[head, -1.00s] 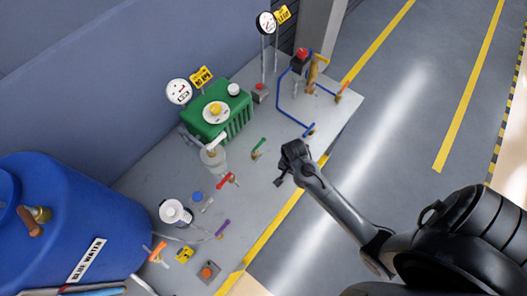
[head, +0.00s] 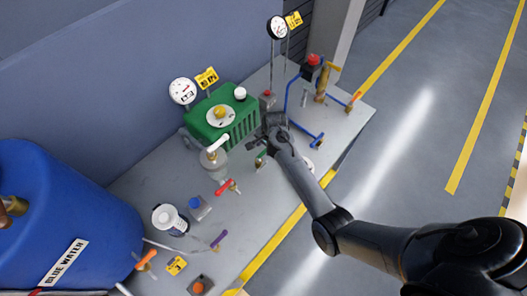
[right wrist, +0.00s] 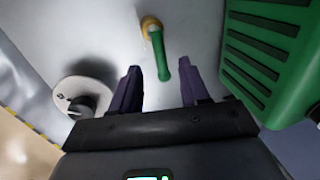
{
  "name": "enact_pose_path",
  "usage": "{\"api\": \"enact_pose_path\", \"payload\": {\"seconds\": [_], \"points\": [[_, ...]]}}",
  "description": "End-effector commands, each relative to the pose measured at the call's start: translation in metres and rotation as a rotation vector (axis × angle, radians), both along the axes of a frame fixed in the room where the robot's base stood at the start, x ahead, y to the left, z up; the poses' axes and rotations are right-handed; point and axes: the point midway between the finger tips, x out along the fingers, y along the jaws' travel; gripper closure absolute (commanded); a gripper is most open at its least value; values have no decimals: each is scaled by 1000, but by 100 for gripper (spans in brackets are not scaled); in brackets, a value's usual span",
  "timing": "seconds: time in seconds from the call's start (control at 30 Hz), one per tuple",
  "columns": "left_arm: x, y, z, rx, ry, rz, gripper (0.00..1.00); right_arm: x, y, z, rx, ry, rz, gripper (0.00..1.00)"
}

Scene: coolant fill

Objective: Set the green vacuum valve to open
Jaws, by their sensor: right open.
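The green vacuum valve has a green lever (right wrist: 160,62) on a brass body (right wrist: 150,24). In the right wrist view the lever points towards my right gripper (right wrist: 160,88). Its two dark fingers are open, one on each side of the lever's free end, with gaps on both sides. I cannot tell how far above the lever they are. In the head view my right gripper (head: 264,138) is over the valve and hides most of it; a little of the valve (head: 261,160) shows below. My left gripper is not in view.
A green ribbed tank (head: 222,118) stands close to the gripper; its side also shows in the right wrist view (right wrist: 270,50). A white disc with a black knob (right wrist: 82,88) lies on the other side. Blue piping (head: 304,132) and a red-handled valve (head: 226,187) are nearby.

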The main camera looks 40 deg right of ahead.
Motion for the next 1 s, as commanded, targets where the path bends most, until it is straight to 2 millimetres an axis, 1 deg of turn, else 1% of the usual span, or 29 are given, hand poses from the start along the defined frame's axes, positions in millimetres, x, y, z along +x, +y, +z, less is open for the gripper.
{"api": "enact_pose_path", "payload": {"seconds": [0.03,0.1,0.3,0.47,0.77,1.0], "points": [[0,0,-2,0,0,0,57,2,0,-9,1,2,0,55],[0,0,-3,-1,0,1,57,3,1,-20,0,2,1,55],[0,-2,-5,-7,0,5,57,8,1,-40,0,0,2,55],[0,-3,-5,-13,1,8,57,9,1,-47,-1,0,1,55],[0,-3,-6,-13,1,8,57,9,1,-48,-1,0,1,55],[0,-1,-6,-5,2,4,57,9,1,-48,-1,0,1,91]]}}
